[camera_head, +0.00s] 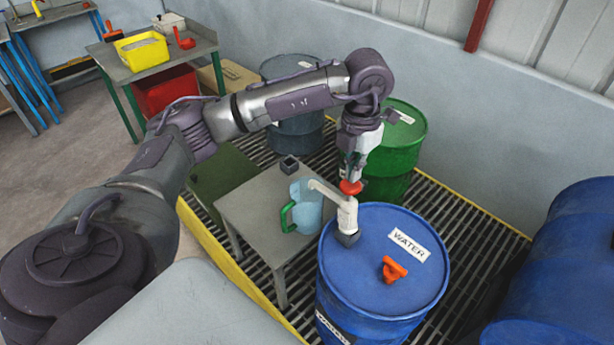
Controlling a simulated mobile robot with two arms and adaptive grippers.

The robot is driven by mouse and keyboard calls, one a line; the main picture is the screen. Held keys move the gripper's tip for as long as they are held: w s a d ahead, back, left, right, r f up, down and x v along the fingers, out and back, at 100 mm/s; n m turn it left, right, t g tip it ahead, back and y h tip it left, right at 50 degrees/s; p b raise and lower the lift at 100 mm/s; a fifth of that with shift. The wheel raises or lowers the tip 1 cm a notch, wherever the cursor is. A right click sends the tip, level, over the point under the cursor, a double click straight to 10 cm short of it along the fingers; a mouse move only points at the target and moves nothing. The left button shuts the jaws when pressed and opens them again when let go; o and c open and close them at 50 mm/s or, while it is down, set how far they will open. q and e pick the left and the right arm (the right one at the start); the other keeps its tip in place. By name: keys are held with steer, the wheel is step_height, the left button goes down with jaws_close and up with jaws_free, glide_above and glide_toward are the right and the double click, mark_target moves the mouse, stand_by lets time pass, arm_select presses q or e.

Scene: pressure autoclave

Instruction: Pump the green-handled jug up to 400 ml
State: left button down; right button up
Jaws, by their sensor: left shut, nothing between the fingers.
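The jug (306,207) is pale blue and see-through with a green handle (287,217). It stands upright on a small grey table, under the end of the pump's spout. The white pump (347,214) rises from a blue drum (370,270) labelled WATER, and its spout (325,190) points left to the jug. A red knob (351,187) tops the pump. My left gripper (350,178) is shut, with its fingertips right above the red knob; I cannot tell whether they touch it. The liquid level and any marks on the jug are too small to read. My right gripper is not in view.
The small grey table (250,213) has a dark square block (289,165) on it. An orange part (394,269) lies on the drum lid. A green drum (402,140) and a dark blue drum (290,68) stand behind. A lying blue drum (565,270) is at right.

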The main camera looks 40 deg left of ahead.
mark_target(351, 185)
arm_select(q)
steer(key=shift+f, duration=0.15)
steer(key=shift+s+f+b, duration=0.1)
steer(key=shift+f+b, duration=1.95)
steer(key=shift+f, duration=0.35)
steer(key=shift+r+p, duration=1.6)
steer(key=shift+r, duration=0.95)
steer(key=shift+f, duration=0.1)
